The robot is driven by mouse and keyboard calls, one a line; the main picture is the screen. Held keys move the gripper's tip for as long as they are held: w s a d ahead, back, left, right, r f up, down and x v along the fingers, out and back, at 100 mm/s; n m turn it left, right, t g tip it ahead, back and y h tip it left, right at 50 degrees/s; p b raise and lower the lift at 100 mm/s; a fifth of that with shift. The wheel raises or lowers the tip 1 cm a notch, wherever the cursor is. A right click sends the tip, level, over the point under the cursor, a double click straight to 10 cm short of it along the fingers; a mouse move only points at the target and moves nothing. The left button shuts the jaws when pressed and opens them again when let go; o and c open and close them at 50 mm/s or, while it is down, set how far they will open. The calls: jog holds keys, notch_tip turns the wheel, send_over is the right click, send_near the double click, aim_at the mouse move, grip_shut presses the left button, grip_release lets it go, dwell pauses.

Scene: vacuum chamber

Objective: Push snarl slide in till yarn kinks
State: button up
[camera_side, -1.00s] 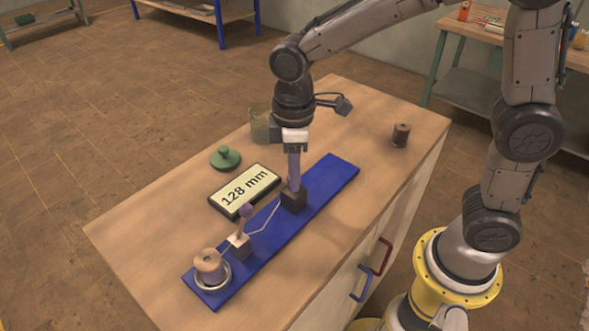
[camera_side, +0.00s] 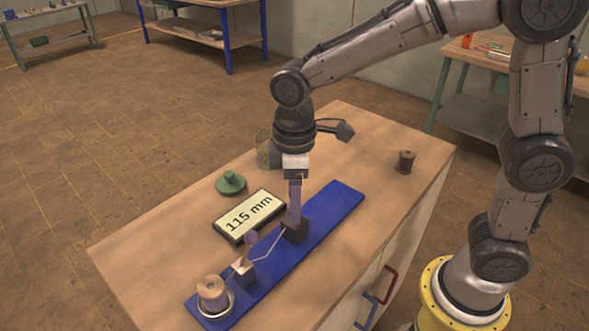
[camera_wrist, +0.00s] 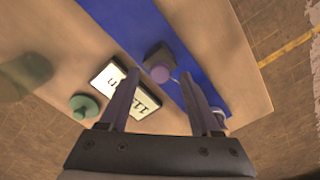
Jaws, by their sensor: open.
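A long blue board (camera_side: 335,209) lies on the bench. A dark slide block (camera_side: 295,231) sits on it below my gripper (camera_side: 295,218). A thin pale yarn (camera_side: 272,247) runs with a bend from the dark block toward a smaller pale-topped block (camera_side: 243,272). A brown spool (camera_side: 212,292) stands at the board's near end.
A display (camera_side: 249,216) reading 115 mm lies left of the board. A green knobbed lid (camera_side: 230,183) and a glass jar (camera_side: 267,150) are behind it. Another brown spool (camera_side: 405,161) stands at the far right. The bench's right side is mostly clear.

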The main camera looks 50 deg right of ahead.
notch_tip(320, 180, up, 13)
dwell(0.3)
jog(key=shift+f, duration=0.1)
jog(key=s+d+r+m+t, duration=0.3)
jog(key=s+d, duration=0.5)
jog(key=d, duration=0.1)
jog(key=s+d+f+m+t, duration=0.2)
jog(key=s+d+f+m, duration=0.2)
jog(key=s+f+m, duration=0.2)
notch_tip(320, 180, down, 3)
jog(key=shift+s+r+t, duration=0.15)
jog(key=shift+s+t, duration=0.15)
jog(key=shift+s, duration=0.75)
